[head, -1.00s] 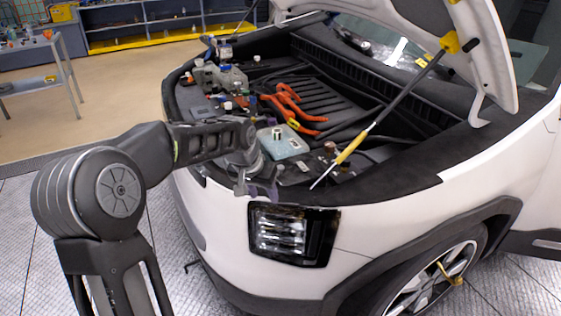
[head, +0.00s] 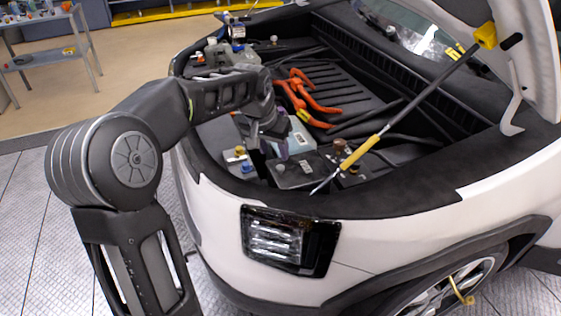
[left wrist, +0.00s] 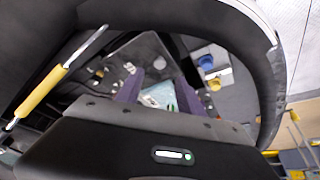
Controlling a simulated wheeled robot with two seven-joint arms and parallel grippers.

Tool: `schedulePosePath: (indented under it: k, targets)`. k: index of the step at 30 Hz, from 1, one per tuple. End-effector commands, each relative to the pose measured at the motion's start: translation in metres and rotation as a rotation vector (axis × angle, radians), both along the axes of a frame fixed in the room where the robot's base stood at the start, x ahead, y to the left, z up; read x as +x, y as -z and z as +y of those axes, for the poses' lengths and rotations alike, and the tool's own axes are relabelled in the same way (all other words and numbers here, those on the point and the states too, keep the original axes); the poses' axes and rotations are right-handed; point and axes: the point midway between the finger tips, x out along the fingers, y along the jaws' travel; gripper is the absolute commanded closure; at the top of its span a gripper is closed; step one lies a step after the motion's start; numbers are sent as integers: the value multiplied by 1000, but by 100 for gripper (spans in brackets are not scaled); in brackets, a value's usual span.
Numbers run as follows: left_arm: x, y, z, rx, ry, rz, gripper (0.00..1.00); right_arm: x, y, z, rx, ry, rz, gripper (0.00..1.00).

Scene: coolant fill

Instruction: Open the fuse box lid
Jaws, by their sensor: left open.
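A low black box (head: 297,172) sits at the front edge of the engine bay, with a small grey round piece on top. It looks like the fuse box, but I cannot be sure, and I cannot make out a separate lid. It also shows in the left wrist view (left wrist: 140,52). My left gripper (head: 273,153) is over the front of the bay, just behind and left of the box, with dark purple fingers pointing down. In the left wrist view its fingers (left wrist: 158,93) are apart, with a pale blue-grey part visible between them. I see no contact. My right gripper is out of view.
A yellow-handled rod (head: 362,155) slants over the right of the bay near brown caps (head: 339,145). Orange cables (head: 300,95) lie behind the gripper. Yellow and blue caps (head: 240,150) are at left. The raised hood (head: 535,60) hangs at upper right.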

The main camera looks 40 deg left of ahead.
Motion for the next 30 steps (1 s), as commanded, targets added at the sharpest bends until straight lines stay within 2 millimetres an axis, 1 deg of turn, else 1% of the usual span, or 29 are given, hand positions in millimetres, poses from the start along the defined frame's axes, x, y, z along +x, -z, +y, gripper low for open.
schedulePosePath:
  k: [4, 8, 15, 18, 22, 30]
  targets:
    - [2, 6, 0, -1, 0, 2, 55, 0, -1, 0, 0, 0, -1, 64]
    - [7, 19, 1, 0, 2, 4, 55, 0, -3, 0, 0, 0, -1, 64]
    - [21, 54, 3, -1, 1, 5, 55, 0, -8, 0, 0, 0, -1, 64]
    - [26, 65, 4, -1, 1, 4, 55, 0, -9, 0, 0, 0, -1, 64]
    - [29, 72, 5, -1, 1, 2, 55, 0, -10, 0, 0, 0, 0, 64]
    - [30, 73, 5, 0, 1, 1, 56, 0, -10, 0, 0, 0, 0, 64]
